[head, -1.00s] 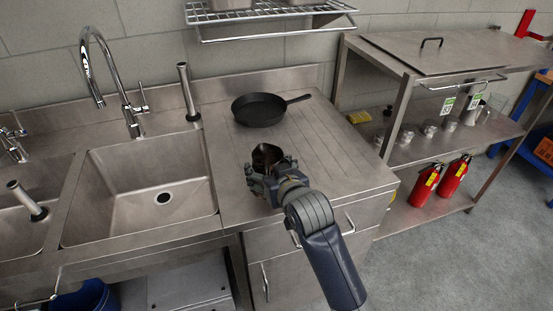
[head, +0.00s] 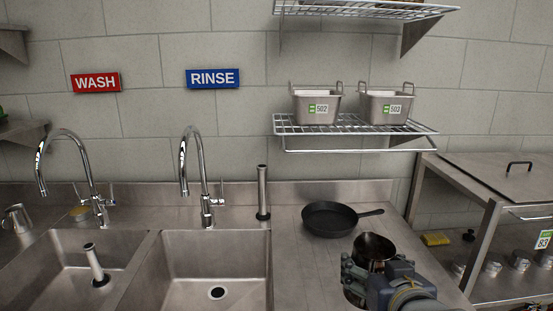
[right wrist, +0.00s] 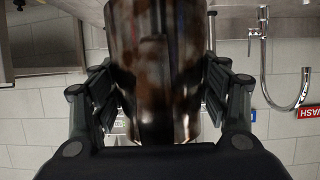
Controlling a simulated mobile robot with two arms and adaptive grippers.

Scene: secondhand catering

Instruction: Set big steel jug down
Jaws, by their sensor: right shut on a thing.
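The big steel jug (head: 374,248) is at the right of the head view, its open dark mouth facing up, over the steel drainboard (head: 310,270). My right gripper (head: 370,275) is shut on it from the near side. In the right wrist view the jug (right wrist: 153,70) fills the middle, brown-stained and reflective, between the two fingers (right wrist: 155,90). The jug's base is hidden behind my gripper in the head view, so I cannot tell whether it touches the drainboard. My left gripper is not in view.
A black frying pan (head: 331,219) lies on the drainboard just behind the jug. Two sinks with taps are to the left; an upright steel tube (head: 263,190) stands by the right sink (head: 262,258). A wire shelf (head: 350,128) with two labelled steel pans hangs above.

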